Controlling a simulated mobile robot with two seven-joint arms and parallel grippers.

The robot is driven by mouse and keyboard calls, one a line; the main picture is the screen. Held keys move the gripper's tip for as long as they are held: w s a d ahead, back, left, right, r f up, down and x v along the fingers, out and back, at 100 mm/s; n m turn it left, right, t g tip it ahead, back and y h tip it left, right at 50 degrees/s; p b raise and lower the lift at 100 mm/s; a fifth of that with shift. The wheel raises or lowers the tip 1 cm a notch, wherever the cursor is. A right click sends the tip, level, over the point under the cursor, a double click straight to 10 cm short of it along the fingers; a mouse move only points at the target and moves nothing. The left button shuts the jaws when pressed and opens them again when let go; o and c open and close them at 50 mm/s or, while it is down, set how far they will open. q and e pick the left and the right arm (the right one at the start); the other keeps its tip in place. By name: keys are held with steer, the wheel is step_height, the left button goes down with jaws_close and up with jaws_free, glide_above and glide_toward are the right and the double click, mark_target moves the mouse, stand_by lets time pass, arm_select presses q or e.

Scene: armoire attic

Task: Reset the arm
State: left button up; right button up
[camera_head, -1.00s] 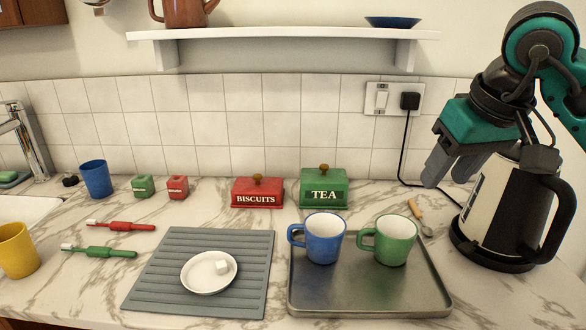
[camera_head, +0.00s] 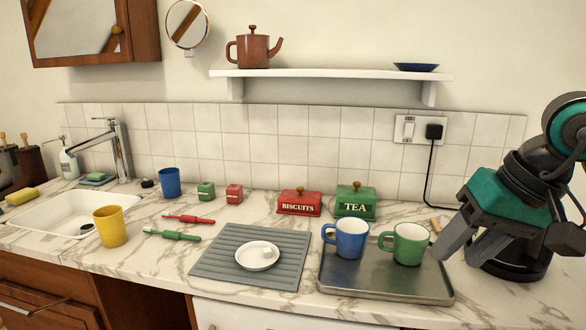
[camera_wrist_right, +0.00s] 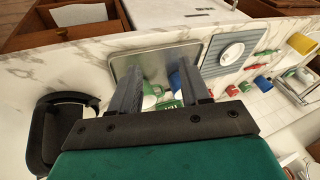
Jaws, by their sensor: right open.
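In the right wrist view the open fingers (camera_wrist_right: 160,95) point over the tray (camera_wrist_right: 122,64). A blue mug (camera_head: 352,240) and a green mug (camera_head: 411,245) stand upright on the tray (camera_head: 385,285), left of the gripper. My left gripper is not in view.
A grey mat (camera_head: 225,265) holds a white dish (camera_head: 250,262). The red biscuits tin (camera_head: 299,208) and green tea tin (camera_head: 356,208) stand behind. A yellow cup (camera_head: 110,232), blue cup (camera_head: 170,183) and sink (camera_head: 55,220) are left. A shelf (camera_head: 320,74) spans the wall above.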

steer(key=s+a+m+g+y+p, duration=0.2)
steer(key=s+a+m+g+y, duration=0.1)
steer(key=a+m+y, duration=1.4)
steer(key=w+d+f+m+t+h+p, duration=0.15)
steer(key=f+m+t+h, duration=0.35)
steer(key=m, duration=0.7)
steer(key=w+d+f+m+t+h, duration=0.2)
steer(key=d+f+m+t+h, duration=0.15)
steer(key=m+t, duration=0.6)
steer(key=w+d+f+m+t+h+p, duration=0.1)
steer(key=w+d+f+m+t+h, duration=0.3)
steer(key=m, duration=1.1)
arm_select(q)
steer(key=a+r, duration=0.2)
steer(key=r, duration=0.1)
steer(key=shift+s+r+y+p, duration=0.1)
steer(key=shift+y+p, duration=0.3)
arm_select(e)
steer(key=s+f+m+g+h, duration=0.2)
steer(key=s+f+m+g, duration=0.2)
steer(key=s+f+m, duration=0.3)
steer(key=s+d+f+m+g+h, duration=0.1)
steer(key=s+f+m+g+h, duration=0.2)
steer(key=s+f+m, duration=0.5)
step_height(320, 180, down, 6)
steer(key=shift+d+r+g+h, duration=0.15)
steer(key=shift+g+h, duration=0.2)
steer(key=shift+g, duration=0.3)
